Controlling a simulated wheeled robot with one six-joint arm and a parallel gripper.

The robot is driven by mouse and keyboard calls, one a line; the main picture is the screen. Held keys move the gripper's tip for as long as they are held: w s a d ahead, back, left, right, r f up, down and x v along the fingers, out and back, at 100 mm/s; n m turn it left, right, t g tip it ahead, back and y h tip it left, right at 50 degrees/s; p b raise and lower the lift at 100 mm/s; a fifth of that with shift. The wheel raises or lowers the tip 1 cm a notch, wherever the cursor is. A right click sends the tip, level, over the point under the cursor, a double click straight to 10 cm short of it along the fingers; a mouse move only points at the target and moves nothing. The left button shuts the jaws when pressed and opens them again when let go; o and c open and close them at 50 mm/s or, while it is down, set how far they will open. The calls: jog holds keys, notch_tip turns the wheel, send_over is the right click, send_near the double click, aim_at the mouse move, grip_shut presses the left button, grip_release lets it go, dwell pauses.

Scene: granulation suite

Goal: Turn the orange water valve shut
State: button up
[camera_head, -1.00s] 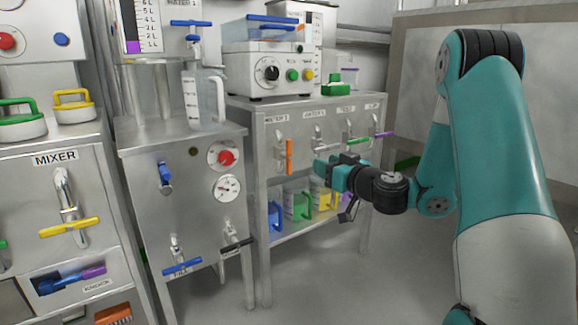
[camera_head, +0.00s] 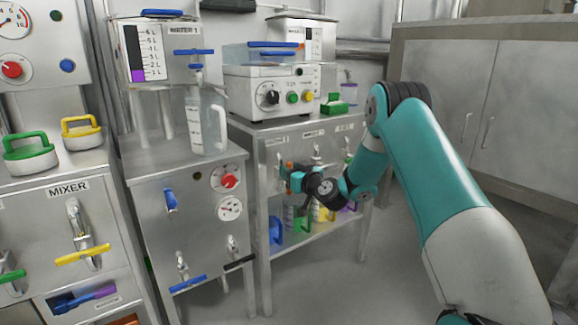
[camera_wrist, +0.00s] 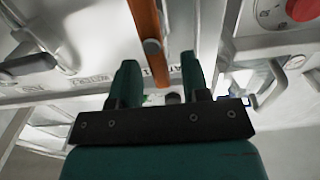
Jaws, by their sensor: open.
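The orange water valve handle (camera_head: 289,166) is on the front panel of the bench in the middle. It is mostly hidden behind my gripper in the head view. In the wrist view the long orange handle (camera_wrist: 148,40) runs upright, its lower part showing between my fingers. My gripper (camera_head: 292,180) is right at the handle. In the wrist view my gripper (camera_wrist: 160,72) is open, one green finger on each side of the handle. I cannot tell whether either finger touches it.
Several other valves with coloured handles share that panel. A blue pitcher (camera_head: 276,230) and other containers stand on the shelf below. To the left are a steel cabinet with a red knob (camera_head: 229,181) and a clear jug (camera_head: 206,125). Open floor lies below my arm.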

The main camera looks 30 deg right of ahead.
jog(key=shift+w, duration=0.65)
grip_shut()
jog(key=shift+d+f+m+p, duration=0.55)
jog(key=shift+m+p, duration=0.15)
jog(key=shift+m, duration=2.3)
jog(key=shift+d+f+m+p, duration=0.55)
jog(key=shift+m+p, duration=0.1)
jog(key=shift+m, duration=2.35)
jog(key=shift+d+f+m+p, duration=0.55)
jog(key=shift+m+p, duration=0.15)
jog(key=shift+m, duration=2.3)
jog(key=shift+f, duration=0.1)
